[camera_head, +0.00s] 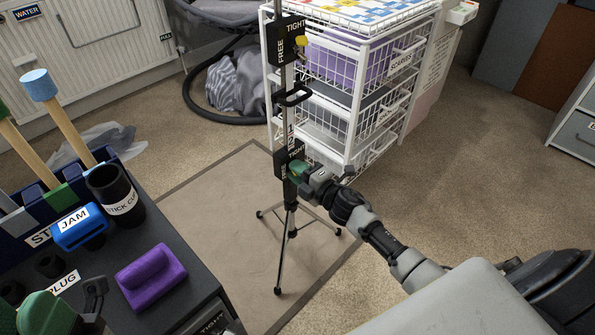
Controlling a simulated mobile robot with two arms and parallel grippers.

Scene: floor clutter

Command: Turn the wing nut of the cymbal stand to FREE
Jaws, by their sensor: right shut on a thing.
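The cymbal stand (289,90) is upright on a mat, with a thin pole and splayed tripod legs. An upper black block (282,42) reads FREE on its left and TIGHT on its right, with a yellow wing nut (301,42) at its right side. A lower black block (284,160) has similar white lettering, partly hidden. A green wing nut (298,168) shows there, at the tips of my right gripper (305,174). My right gripper is shut on this green nut, and its jaws hide part of it. The nut's exact angle is unclear.
A white wire drawer unit (360,90) stands close behind the stand. A dark workbench (190,270) at left holds a purple block (151,277), a blue JAM piece (80,230) and a black cup (116,195). Open carpet lies to the right.

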